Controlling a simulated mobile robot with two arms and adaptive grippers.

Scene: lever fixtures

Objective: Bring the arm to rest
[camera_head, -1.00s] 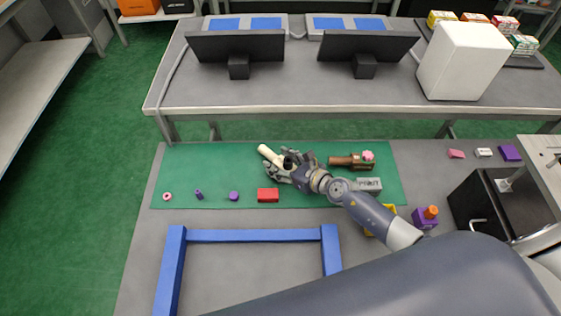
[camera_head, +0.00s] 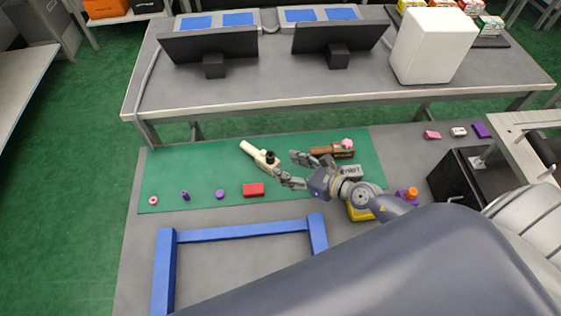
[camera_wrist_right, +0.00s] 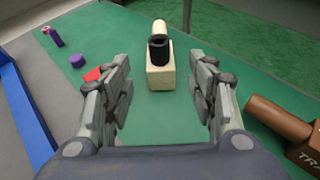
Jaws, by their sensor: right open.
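My right gripper (camera_head: 292,170) is open and empty above the green mat (camera_head: 210,165). In the head view it stands just right of a cream lever fixture (camera_head: 257,156) with a black knob or collar. In the right wrist view the lever fixture (camera_wrist_right: 160,70) stands ahead, between and beyond the two spread fingers (camera_wrist_right: 160,95), apart from both. My left gripper is not in view.
On the mat are a red block (camera_head: 253,190), a purple disc (camera_head: 220,194), a small purple piece (camera_head: 185,196) and a pink ring (camera_head: 153,200). A grey block (camera_head: 351,172) and a yellow piece (camera_head: 358,213) sit by my right arm. A blue frame (camera_head: 243,230) lies in front.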

